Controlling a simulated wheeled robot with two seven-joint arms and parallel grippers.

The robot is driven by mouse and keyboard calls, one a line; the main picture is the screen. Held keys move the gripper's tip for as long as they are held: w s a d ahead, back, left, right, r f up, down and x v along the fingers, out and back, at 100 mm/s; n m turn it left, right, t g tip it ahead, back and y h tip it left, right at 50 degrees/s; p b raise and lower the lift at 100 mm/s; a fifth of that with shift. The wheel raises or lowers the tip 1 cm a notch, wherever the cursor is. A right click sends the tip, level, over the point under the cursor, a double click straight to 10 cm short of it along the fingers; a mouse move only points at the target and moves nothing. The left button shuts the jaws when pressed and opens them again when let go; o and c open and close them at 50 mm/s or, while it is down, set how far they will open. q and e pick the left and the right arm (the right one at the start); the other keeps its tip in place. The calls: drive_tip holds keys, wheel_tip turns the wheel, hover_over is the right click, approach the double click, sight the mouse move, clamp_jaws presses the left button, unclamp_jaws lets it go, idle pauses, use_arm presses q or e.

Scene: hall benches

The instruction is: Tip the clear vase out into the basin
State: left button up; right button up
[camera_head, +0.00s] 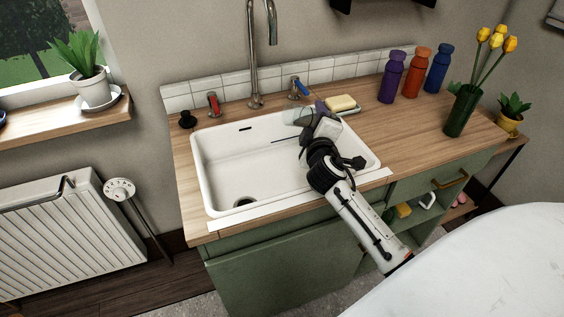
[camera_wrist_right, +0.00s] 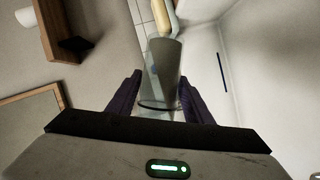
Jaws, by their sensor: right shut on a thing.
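The clear vase (camera_wrist_right: 165,62) is held between the two dark fingers of my right gripper (camera_wrist_right: 160,98) in the right wrist view. In the head view the gripper (camera_head: 312,128) is over the back right part of the white basin (camera_head: 225,165), and the vase (camera_head: 300,115) shows only as a faint see-through shape by the fingers. The vase looks tilted, but its exact angle is hard to tell. I cannot make out its contents. The basin also shows in the right wrist view (camera_wrist_right: 245,75). My left gripper is not in view.
A tall tap (camera_head: 254,60) stands behind the basin, between red (camera_head: 213,103) and blue (camera_head: 299,88) handles. A yellow soap bar (camera_head: 341,102) sits at the back right. Several bottles and a green vase of yellow tulips (camera_head: 461,110) stand farther right. The basin's left half is clear.

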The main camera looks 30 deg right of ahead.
drive_tip(key=shift+r, duration=0.2)
drive_tip(key=shift+r+n+h, duration=0.25)
drive_tip(key=shift+n+h, duration=0.05)
drive_tip(key=shift+a+n+t+h+b, duration=0.1)
drive_tip(key=shift+n+t+h+b, duration=0.2)
drive_tip(key=shift+n+b, duration=0.45)
idle(1.1)
drive_tip(key=shift+r+n, duration=0.25)
drive_tip(key=shift+n, duration=0.2)
drive_tip(key=shift+a+r, duration=0.1)
drive_tip(key=shift+r, duration=0.05)
drive_tip(key=shift+r+n+t, duration=0.1)
drive_tip(key=shift+n+t, duration=0.2)
drive_tip(key=shift+n, duration=0.1)
